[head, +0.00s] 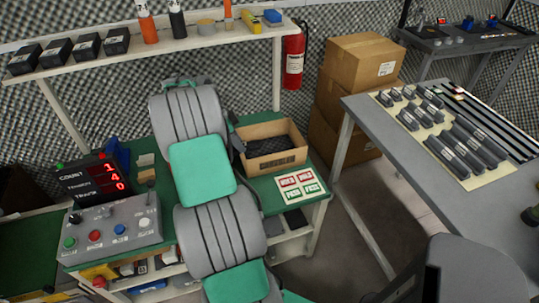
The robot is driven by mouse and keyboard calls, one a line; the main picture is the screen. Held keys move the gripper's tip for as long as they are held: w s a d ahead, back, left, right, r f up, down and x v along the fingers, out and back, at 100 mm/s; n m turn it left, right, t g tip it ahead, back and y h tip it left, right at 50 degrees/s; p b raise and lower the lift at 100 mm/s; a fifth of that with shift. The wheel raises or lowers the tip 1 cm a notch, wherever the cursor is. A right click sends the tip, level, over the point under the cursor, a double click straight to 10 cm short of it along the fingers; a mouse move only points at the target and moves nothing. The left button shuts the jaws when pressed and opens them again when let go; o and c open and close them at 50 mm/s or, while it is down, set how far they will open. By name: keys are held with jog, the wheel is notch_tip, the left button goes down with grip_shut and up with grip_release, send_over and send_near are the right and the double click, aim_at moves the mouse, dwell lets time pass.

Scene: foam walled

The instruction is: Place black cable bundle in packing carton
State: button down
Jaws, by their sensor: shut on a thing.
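The packing carton (284,130) is an open brown box on the green-topped bench, right of my arm. Something dark and textured (277,159) lies low inside it; I cannot tell whether it is the black cable bundle or a lining. My grey and green arm rises from the bottom of the head view and bends over the bench just left of the carton. My gripper is hidden behind the arm, so its fingers and anything between them do not show. No cable bundle can be made out for certain elsewhere.
A control box (112,231) and count display (92,181) stand left on the bench. A label card (299,188) lies before the carton. A shelf (150,48) runs above. Stacked cartons (362,60) and a grey table (385,150) stand right, with open floor between.

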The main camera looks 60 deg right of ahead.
jog(key=s+d+f+p, duration=0.1)
jog(key=d+f, duration=0.3)
jog(key=s+d+f+p, duration=0.1)
jog(key=d+f+p, duration=0.1)
jog(key=d+f, duration=0.2)
jog(key=s+d+f+p, duration=0.1)
jog(key=s+d+f, duration=0.1)
jog(key=d+f, duration=0.2)
jog(key=shift+d+f, duration=0.4)
jog(key=shift+d, duration=0.3)
jog(key=shift+f, duration=0.1)
jog(key=shift+f+b, duration=0.35)
jog(key=shift+b, duration=0.1)
jog(key=shift+f+b, duration=0.3)
jog(key=shift+b, duration=0.2)
jog(key=shift+w, duration=0.1)
jog(key=c, duration=1.3)
grip_release()
